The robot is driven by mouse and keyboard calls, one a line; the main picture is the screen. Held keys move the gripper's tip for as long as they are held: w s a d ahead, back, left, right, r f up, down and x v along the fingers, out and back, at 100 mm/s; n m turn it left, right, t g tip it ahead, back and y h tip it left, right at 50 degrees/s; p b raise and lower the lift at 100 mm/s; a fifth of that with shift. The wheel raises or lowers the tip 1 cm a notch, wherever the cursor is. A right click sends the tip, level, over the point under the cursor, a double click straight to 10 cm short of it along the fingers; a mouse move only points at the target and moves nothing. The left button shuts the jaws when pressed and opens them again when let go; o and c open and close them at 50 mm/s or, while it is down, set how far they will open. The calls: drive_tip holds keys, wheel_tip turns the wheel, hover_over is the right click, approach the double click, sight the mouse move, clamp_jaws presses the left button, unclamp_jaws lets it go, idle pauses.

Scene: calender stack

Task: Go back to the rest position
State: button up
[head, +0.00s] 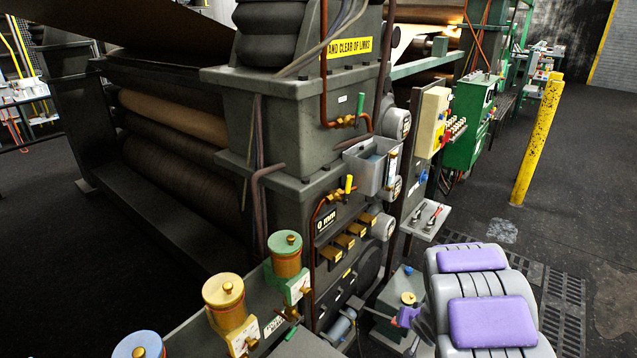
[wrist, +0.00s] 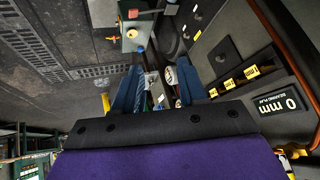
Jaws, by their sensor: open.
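My gripper (wrist: 160,64) shows in the wrist view as two blue fingers standing apart, with nothing held between them. Behind the gap the machine's side and floor show, out of contact as far as I can see. In the head view my grey arm with purple pads fills the lower right, beside the calender stack (head: 290,130). The gripper itself is mostly hidden there behind the arm. The wrist view also shows the "0 mm" plate (wrist: 281,103) to the right of the fingers.
A grey tray (head: 372,165) and a small shelf with tools (head: 426,220) stick out from the machine. Valves with green, yellow and blue caps, such as the yellow one (head: 224,293), stand at lower left. A yellow post (head: 538,140) stands right, with open dark floor (head: 590,180) around it.

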drive_tip(key=s+d+r+g+h+b, duration=0.2)
drive_tip(key=s+r+g+h+b, duration=0.15)
drive_tip(key=s+r, duration=1.05)
drive_tip(key=s+a+r+n+g+y, duration=0.1)
drive_tip(key=s+a, duration=0.3)
drive_tip(key=s, duration=0.5)
drive_tip(key=s+a+r+n+g+y+b, duration=0.1)
drive_tip(key=s+a+g, duration=0.1)
drive_tip(key=s+a, duration=0.3)
drive_tip(key=s+a+r+n+g+y+b, duration=0.1)
drive_tip(key=s+a, duration=0.3)
drive_tip(key=s, duration=0.9)
drive_tip(key=shift+s+a+r+g, duration=0.35)
drive_tip(key=shift+r+g, duration=0.1)
drive_tip(key=shift+g, duration=0.4)
